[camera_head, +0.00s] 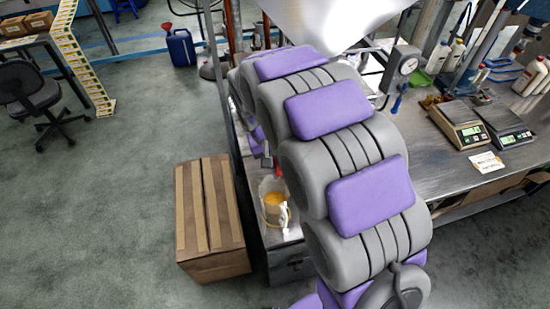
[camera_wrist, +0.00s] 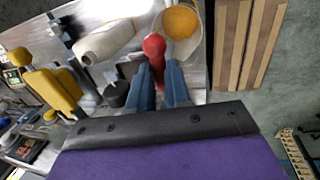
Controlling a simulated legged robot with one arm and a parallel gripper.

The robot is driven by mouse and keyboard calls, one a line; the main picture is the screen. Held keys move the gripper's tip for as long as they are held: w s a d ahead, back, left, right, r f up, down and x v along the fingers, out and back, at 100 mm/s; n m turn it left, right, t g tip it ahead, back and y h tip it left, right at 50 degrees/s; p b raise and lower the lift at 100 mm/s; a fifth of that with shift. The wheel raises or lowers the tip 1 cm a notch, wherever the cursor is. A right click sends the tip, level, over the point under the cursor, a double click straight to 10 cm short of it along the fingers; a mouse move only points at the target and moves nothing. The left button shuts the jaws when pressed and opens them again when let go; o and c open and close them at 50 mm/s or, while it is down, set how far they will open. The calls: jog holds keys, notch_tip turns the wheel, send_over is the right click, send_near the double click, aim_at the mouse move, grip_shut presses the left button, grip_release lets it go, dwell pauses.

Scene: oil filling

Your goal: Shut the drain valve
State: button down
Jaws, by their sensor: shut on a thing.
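The drain valve's red handle (camera_wrist: 154,47), with a rounded end, shows in the wrist view. My gripper (camera_wrist: 159,75) has its two blue fingers on either side of the handle's lower part and is shut on it. A clear jug (camera_wrist: 196,42) with yellow oil (camera_wrist: 181,21) in it is just beyond the handle. The jug also shows in the head view (camera_head: 265,188), left of my arm, on a metal surface. The valve's body is not clear to see.
A cardboard box (camera_head: 210,220) stands on the floor left of the metal surface. A shiny metal hopper (camera_head: 325,18) hangs close above my arm. A pale nozzle-like part (camera_wrist: 105,42) and a yellow part (camera_wrist: 50,85) are left of the handle. Scales (camera_head: 458,122) stand on the right bench.

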jog(key=shift+w+a+m+g, duration=0.25)
jog(key=shift+a+m, duration=0.5)
jog(key=shift+m, duration=0.9)
jog(key=shift+w+a+m+g, duration=0.15)
jog(key=shift+a+m+g, duration=0.4)
jog(key=shift+m, duration=1.15)
jog(key=shift+w+a+m+g, duration=0.1)
jog(key=shift+w+a+m, duration=0.1)
jog(key=shift+a+m, duration=1.1)
jog(key=shift+d+m, duration=0.35)
jog(key=shift+m, duration=0.1)
jog(key=c, duration=1.1)
grip_release()
jog(key=shift+a, duration=0.25)
jog(key=shift+d, duration=0.1)
